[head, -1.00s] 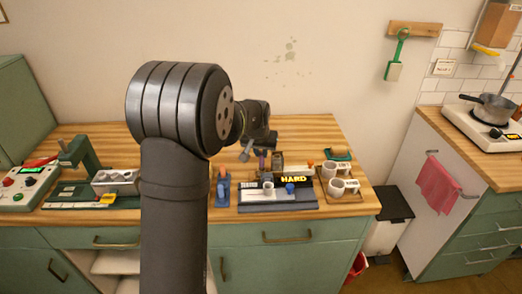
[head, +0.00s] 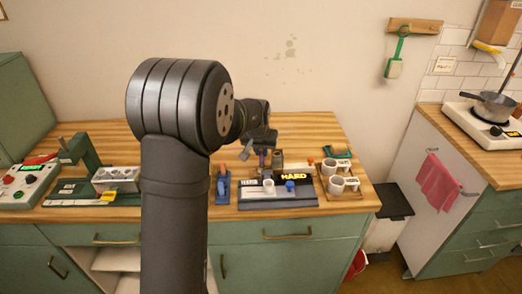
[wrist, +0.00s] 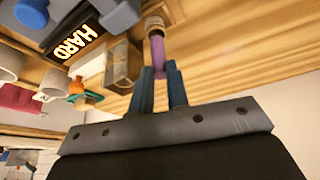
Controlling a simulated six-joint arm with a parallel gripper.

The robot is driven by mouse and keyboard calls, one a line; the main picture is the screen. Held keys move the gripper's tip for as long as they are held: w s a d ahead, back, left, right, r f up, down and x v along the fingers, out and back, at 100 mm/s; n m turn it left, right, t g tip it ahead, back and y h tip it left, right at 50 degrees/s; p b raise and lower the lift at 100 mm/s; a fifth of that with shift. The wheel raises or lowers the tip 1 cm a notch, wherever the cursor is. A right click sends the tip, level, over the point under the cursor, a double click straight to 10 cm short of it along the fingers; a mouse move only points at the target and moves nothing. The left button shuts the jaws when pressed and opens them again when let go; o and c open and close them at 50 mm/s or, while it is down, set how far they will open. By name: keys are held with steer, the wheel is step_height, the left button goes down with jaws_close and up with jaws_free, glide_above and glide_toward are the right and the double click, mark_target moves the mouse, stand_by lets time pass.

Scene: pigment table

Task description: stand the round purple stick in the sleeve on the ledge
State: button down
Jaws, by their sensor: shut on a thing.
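My gripper (wrist: 161,88) is shut on the round purple stick (wrist: 158,52), with a blue-grey finger on each side of it. In the head view my gripper (head: 260,146) is over the rear of the counter, and the purple stick (head: 262,156) shows below it, small and partly hidden. A tan, ring-like piece (wrist: 154,24) shows at the stick's far end in the wrist view. I cannot tell whether it is the sleeve or part of the stick. A brown-grey block (wrist: 123,66) stands beside the stick, apart from the fingers; it may be the ledge.
The tester with the lit HARD sign (head: 294,176) is in front of my gripper. A blue holder (head: 222,187) stands to its left. A wooden tray (head: 325,190) with white cups is at the right. The counter behind is bare.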

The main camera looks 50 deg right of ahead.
steer(key=shift+f, duration=0.35)
stand_by(0.3)
steer(key=shift+f, duration=0.6)
steer(key=shift+f, duration=0.2)
stand_by(0.4)
steer(key=c, duration=1.3)
jaws_free()
steer(key=shift+r, duration=4)
steer(key=shift+f, duration=3.95)
